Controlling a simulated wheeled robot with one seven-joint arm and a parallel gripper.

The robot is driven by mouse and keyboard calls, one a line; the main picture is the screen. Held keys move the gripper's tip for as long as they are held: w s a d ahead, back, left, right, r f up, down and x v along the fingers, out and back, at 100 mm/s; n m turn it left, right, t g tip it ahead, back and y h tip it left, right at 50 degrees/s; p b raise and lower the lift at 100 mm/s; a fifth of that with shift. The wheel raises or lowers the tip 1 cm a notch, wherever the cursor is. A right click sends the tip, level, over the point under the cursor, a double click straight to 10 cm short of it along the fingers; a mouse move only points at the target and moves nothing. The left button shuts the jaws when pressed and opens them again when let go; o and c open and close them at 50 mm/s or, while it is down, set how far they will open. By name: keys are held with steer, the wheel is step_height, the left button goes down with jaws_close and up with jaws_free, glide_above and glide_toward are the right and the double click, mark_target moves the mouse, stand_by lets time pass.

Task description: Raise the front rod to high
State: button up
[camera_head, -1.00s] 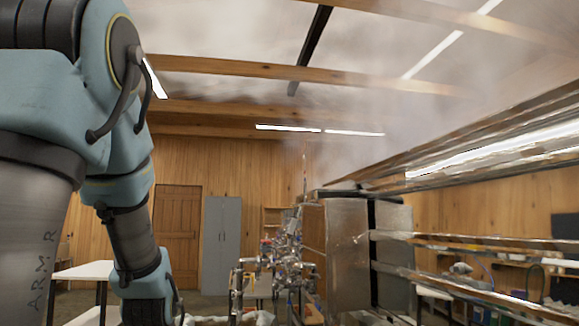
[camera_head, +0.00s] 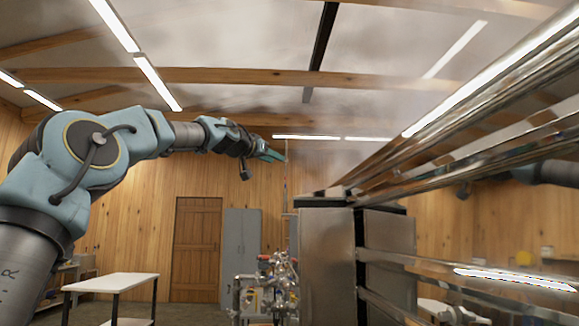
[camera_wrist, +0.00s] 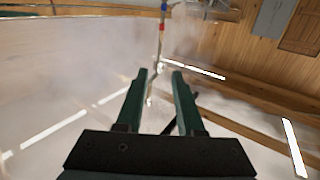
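A thin upright rod (camera_head: 285,178) with coloured bands rises above the metal evaporator, near its far left end. In the wrist view the rod (camera_wrist: 162,38) shows blue and red bands, and its thin end reaches the gap between the fingertips. My gripper (camera_head: 275,155) has green fingers and is up near the top of the rod, to its left in the head view. In the wrist view my gripper (camera_wrist: 160,73) is open with nothing clamped. I cannot tell whether the rod is between the fingers or just beyond them. Only one rod is clearly visible.
The evaporator's metal box (camera_head: 325,260) and long shiny pans (camera_head: 480,95) fill the right side. Pipes and valves (camera_head: 265,285) stand below the rod. A white table (camera_head: 112,283), grey cabinet (camera_head: 241,255) and wooden door (camera_head: 197,248) are behind. Steam hangs under the beams.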

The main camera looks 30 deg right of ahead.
mark_target(286, 162)
steer(key=shift+p+x, duration=4.35)
steer(key=shift+x, duration=1.05)
steer(key=shift+r, duration=0.2)
steer(key=shift+c, duration=0.2)
jaws_close()
steer(key=shift+a, duration=0.1)
